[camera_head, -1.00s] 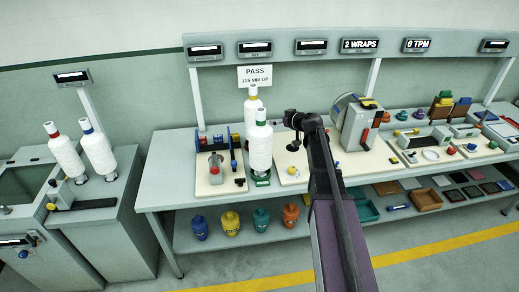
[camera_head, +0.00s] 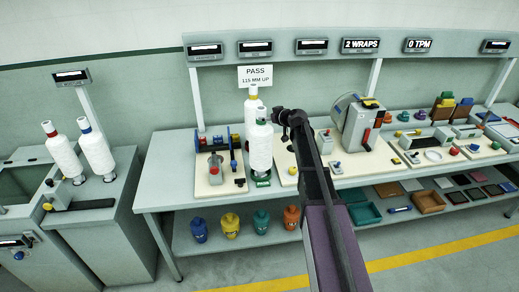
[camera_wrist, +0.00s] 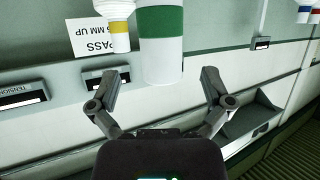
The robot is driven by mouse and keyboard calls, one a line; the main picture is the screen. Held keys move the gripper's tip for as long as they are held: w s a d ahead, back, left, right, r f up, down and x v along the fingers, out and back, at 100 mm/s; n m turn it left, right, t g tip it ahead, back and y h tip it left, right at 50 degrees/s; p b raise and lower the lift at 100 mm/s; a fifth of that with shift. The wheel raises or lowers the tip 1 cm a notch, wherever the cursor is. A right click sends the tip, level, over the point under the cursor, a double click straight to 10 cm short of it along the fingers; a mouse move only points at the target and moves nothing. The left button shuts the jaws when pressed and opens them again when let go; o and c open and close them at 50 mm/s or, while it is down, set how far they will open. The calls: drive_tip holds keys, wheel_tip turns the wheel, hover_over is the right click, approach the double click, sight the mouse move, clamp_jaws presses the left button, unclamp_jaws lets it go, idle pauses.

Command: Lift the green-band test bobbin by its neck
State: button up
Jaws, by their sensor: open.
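The green-band bobbin (camera_head: 261,150) stands upright on the left board of the bench. Its green base shows in the head view. In the wrist view, which is upside down, its green band and white neck (camera_wrist: 160,62) come down from the top edge. My gripper (camera_wrist: 166,76) is open, with one finger on each side of the neck's end in that picture. I cannot tell whether the neck is fully between the fingers in depth. In the head view my gripper (camera_head: 278,116) is just right of the neck, apart or barely touching.
A yellow-band bobbin (camera_head: 252,96) stands close behind. A blue-wheeled device (camera_head: 215,143) is to the left, and a grey machine (camera_head: 358,125) to the right. Red-band (camera_head: 63,152) and blue-band (camera_head: 96,150) bobbins stand on the left cabinet. A PASS sign (camera_head: 255,76) hangs behind.

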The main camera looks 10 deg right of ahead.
sight(264, 115)
drive_tip(key=shift+b+x, duration=1)
drive_tip(key=shift+x, duration=1.65)
drive_tip(key=shift+s, duration=0.1)
drive_tip(key=c, duration=1.4)
